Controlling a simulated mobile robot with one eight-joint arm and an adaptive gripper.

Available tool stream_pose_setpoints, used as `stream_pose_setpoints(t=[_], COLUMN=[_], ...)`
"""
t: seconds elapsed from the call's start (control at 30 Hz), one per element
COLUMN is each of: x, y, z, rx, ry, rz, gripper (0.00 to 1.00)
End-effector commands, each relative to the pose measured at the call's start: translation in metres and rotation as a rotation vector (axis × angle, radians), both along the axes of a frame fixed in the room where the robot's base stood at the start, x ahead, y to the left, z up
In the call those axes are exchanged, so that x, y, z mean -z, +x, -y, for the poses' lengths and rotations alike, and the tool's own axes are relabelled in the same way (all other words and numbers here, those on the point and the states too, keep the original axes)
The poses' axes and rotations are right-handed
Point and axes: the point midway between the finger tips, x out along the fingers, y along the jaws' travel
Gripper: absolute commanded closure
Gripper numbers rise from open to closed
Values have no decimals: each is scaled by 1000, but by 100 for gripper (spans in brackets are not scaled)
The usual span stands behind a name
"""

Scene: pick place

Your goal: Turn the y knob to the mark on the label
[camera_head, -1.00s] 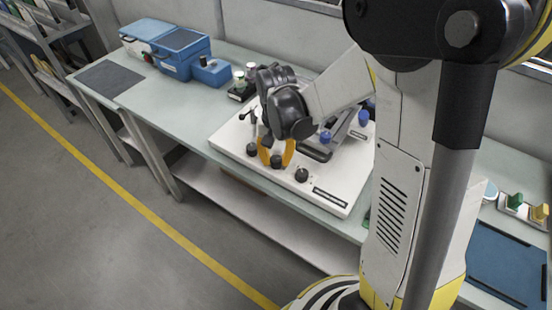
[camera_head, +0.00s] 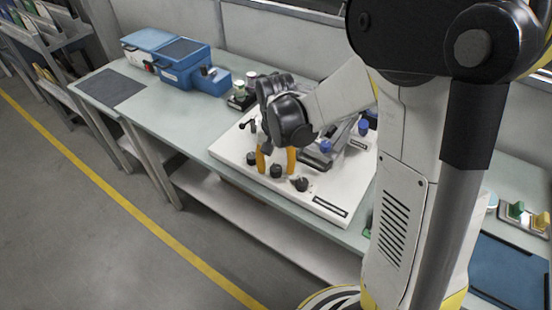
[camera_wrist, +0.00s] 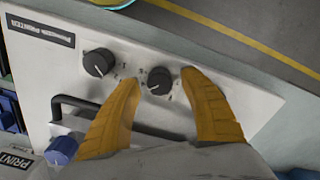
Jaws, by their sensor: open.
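A white panel (camera_head: 238,151) on the bench carries a row of black knobs along its front edge. The middle knob (camera_head: 275,171) also shows in the wrist view (camera_wrist: 159,81). My gripper (camera_head: 276,170) points down with its two orange fingers open, one on each side of the middle knob. In the wrist view my gripper (camera_wrist: 160,79) shows gaps between both fingertips and this knob. The right knob (camera_head: 300,184) appears to its left in the wrist view (camera_wrist: 98,62). The left knob (camera_head: 250,158) is out of sight there. Small marks surround the knobs; their letters are unreadable.
A black handle (camera_wrist: 85,103) and a blue knob (camera_wrist: 61,150) stand behind the black knobs on the panel. A dark label strip (camera_head: 330,204) lies at its front right. Blue boxes (camera_head: 180,62) stand at the bench's far left. Bare bench top lies left of the panel.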

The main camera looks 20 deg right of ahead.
Motion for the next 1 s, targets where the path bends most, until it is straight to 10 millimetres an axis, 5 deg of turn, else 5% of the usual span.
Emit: stream_pose_setpoints(t=[0.5, 1.0], x=[-100, -115], y=[0, 0], z=[0, 0], rx=[0, 0], ry=[0, 0], rz=[0, 0], gripper=[49, 49])
